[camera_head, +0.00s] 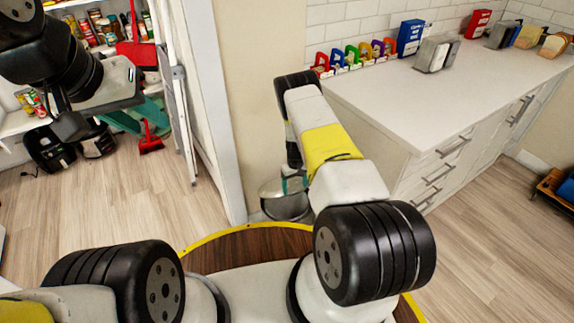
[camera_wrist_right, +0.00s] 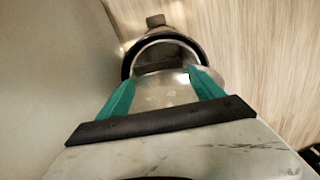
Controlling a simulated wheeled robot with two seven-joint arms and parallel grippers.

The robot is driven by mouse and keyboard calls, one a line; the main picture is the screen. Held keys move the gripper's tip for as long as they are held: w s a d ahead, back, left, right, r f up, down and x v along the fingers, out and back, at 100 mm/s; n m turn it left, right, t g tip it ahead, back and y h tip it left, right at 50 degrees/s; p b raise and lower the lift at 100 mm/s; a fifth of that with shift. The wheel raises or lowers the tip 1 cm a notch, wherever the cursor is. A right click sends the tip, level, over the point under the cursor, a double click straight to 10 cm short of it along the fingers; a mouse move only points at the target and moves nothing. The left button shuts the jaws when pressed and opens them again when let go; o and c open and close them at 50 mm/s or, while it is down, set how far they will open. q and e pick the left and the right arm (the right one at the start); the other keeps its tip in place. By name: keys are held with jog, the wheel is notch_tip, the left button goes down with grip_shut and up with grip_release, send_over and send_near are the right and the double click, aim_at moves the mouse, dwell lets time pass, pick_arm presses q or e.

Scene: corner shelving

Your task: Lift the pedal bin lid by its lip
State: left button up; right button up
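The metal pedal bin (camera_head: 287,207) stands on the floor beside the wall end, left of the white counter. In the right wrist view its black rim (camera_wrist_right: 126,62) surrounds a partly visible interior, with the pedal (camera_wrist_right: 155,20) beyond. The shiny lid (camera_wrist_right: 165,90) looks raised and tilted towards my right gripper; it also shows in the head view (camera_head: 270,188). My right gripper (camera_wrist_right: 164,76) has its teal fingers spread, one on each side of the lid; contact cannot be told. My left gripper (camera_head: 70,126) is far from the bin at the upper left, its opening unclear.
The white counter (camera_head: 440,100) with drawers stands to the right, carrying colourful holders and a blue box (camera_head: 410,38). Shelving with jars, a red dustpan (camera_head: 150,138) and a leaning folded frame (camera_head: 176,90) are at the left.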

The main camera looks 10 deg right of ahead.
jog(key=shift+o, duration=1.1)
jog(key=shift+s, duration=0.1)
notch_tip(320, 180, up, 8)
jog(key=shift+f, duration=0.15)
